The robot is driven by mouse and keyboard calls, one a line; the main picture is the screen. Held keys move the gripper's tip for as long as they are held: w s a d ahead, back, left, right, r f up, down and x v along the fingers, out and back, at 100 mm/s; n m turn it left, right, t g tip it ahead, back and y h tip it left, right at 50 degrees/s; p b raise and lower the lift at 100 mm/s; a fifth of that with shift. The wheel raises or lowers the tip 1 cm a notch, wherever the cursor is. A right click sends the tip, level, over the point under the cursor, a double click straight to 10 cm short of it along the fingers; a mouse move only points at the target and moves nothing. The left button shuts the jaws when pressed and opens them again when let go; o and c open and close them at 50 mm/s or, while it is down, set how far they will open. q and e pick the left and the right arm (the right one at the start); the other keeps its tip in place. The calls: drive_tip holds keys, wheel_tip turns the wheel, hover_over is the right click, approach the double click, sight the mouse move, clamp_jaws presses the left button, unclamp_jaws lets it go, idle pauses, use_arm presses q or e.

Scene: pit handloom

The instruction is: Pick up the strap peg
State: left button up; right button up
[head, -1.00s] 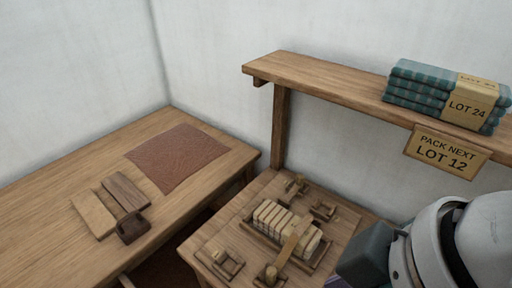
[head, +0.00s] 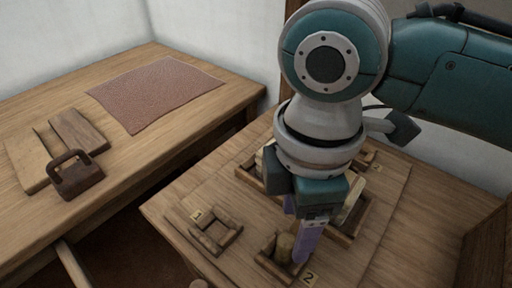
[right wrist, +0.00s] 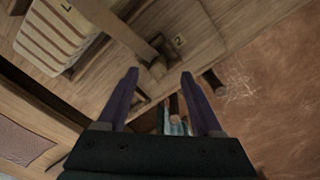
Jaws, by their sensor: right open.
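A short round wooden peg (head: 284,247), which I take for the strap peg, stands in a small wooden holder (head: 264,263) beside the number 2 label. In the right wrist view the peg (right wrist: 158,69) shows next to the 2, at the end of a flat strap (right wrist: 112,28) crossing a slatted block stack (right wrist: 62,38). My right gripper (head: 295,238) is open, its purple fingers pointing down close to the peg. In the wrist view the peg lies between the fingertips in line of sight; I cannot tell whether it is between them in depth. My left gripper is out of view.
An empty-looking wooden holder marked 1 (head: 214,235) sits left of the peg. My right arm hides much of the block stack. The left table (head: 190,105) carries a brown mat (head: 155,90), wooden boards (head: 78,128) and a dark handled block (head: 77,178).

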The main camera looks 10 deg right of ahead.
sight(287, 240)
drive_tip(key=f, duration=0.2)
drive_tip(key=f+b, duration=0.1)
drive_tip(key=f, duration=0.3)
drive_tip(key=shift+w+a+b, duration=0.1)
drive_tip(key=shift+a+b, duration=0.2)
drive_tip(key=shift+c, duration=0.3)
clamp_jaws()
